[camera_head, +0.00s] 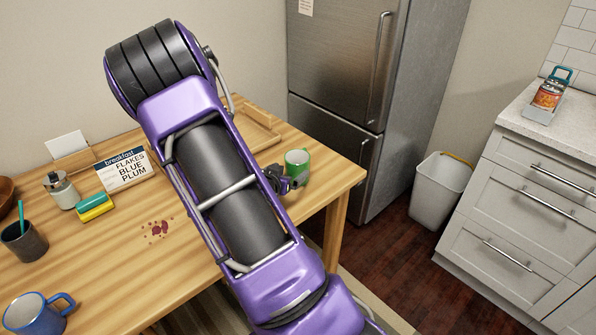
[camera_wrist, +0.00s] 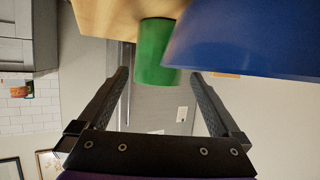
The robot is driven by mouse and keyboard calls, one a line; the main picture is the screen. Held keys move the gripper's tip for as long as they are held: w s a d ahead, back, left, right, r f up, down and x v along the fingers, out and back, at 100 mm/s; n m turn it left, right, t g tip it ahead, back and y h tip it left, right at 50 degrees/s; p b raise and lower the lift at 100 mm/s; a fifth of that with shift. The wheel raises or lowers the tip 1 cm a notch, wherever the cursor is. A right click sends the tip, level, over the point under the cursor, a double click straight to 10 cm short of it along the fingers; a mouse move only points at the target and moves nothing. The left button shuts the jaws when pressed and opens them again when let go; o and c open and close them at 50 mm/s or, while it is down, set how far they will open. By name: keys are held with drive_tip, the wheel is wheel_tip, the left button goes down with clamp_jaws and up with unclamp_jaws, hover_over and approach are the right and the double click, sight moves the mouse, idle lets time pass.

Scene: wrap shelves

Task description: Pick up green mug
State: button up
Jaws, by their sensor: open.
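The green mug (camera_head: 297,163) stands upright near the right end of the wooden table, with a pale interior. In the wrist view the green mug (camera_wrist: 155,52) appears upside down just beyond the fingertips, between their lines. My gripper (camera_wrist: 160,74) is open, with nothing between its fingers. In the head view my gripper (camera_head: 287,183) is small and dark, close to the mug's near left side and partly hidden by my arm. I cannot tell whether it touches the mug.
A large blue object (camera_wrist: 245,42) is close beside the mug in the wrist view; my arm probably hides it in the head view. A wooden tray (camera_head: 262,137) lies behind. A blue mug (camera_head: 35,314), dark cup (camera_head: 23,240) and breakfast sign (camera_head: 125,170) stand left.

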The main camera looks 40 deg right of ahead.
drive_tip(key=shift+b+x, duration=0.4)
drive_tip(key=shift+x, duration=2.75)
drive_tip(key=shift+s, duration=0.1)
drive_tip(key=shift+c, duration=0.2)
drive_tip(key=c, duration=1.2)
drive_tip(key=shift+c, duration=0.5)
drive_tip(key=shift+r, duration=0.15)
